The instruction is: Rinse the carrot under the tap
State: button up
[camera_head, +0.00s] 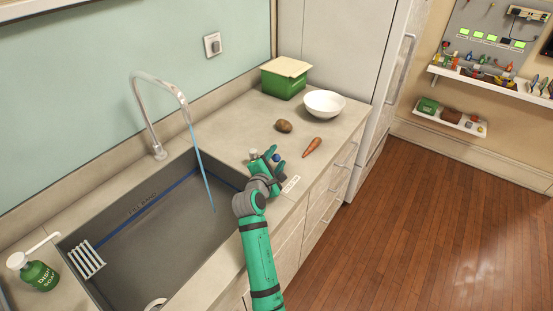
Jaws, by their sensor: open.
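An orange carrot (312,147) lies on the counter, its thin end toward the counter's front edge. My gripper (265,154) is open just left of the carrot and apart from it. A small blue round thing (277,157) shows by the fingers; I cannot tell if it is part of the gripper. The tap (160,95) arches over the grey sink (225,175), and a thin blue stream of water (203,170) falls from its spout into the basin.
A brown potato (284,126), a white bowl (323,103) and a green box (284,78) stand behind the carrot. A green dish soap bottle (38,275) is left of the sink. A white rack (87,259) sits at the sink's left end. A tall fridge (345,60) bounds the counter.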

jog(key=v, duration=1.1)
jog(key=shift+w, duration=0.1)
